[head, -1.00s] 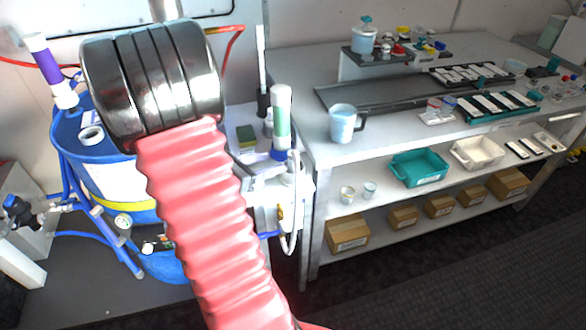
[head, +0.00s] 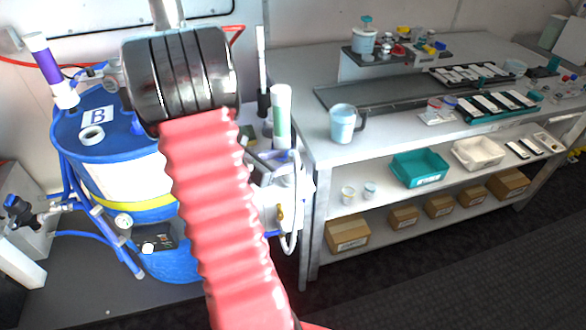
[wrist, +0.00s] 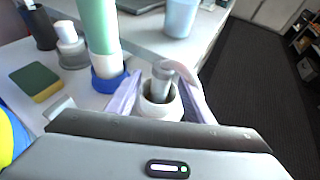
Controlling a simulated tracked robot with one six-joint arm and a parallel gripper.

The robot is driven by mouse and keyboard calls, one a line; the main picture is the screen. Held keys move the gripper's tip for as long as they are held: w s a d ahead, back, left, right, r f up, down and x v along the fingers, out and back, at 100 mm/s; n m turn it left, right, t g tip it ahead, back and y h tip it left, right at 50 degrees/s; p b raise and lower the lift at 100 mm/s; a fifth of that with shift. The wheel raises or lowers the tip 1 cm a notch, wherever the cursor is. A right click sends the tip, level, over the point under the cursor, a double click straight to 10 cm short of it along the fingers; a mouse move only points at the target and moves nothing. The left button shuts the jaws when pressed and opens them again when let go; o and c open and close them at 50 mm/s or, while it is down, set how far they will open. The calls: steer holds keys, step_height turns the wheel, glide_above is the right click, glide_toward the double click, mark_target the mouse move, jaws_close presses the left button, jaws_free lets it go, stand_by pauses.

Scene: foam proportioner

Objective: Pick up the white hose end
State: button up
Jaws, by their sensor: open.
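In the wrist view my gripper (wrist: 154,74) is open, its two pale fingers on either side of a white collar with a grey upright tube (wrist: 160,90), which looks like the hose end in its holder. I cannot tell whether the fingers touch it. In the head view the white hose (head: 293,215) hangs in a loop at the right side of the small white unit beside the blue drum.
The blue drum (head: 115,135) is left of my arm. A workbench with a jug (head: 342,124) is right.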

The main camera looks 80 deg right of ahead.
mark_target(293, 157)
steer(key=shift+x, duration=1.8)
steer(key=shift+c, duration=0.4)
jaws_close()
steer(key=shift+r, duration=0.15)
step_height(293, 157, up, 10)
steer(key=shift+f, duration=0.1)
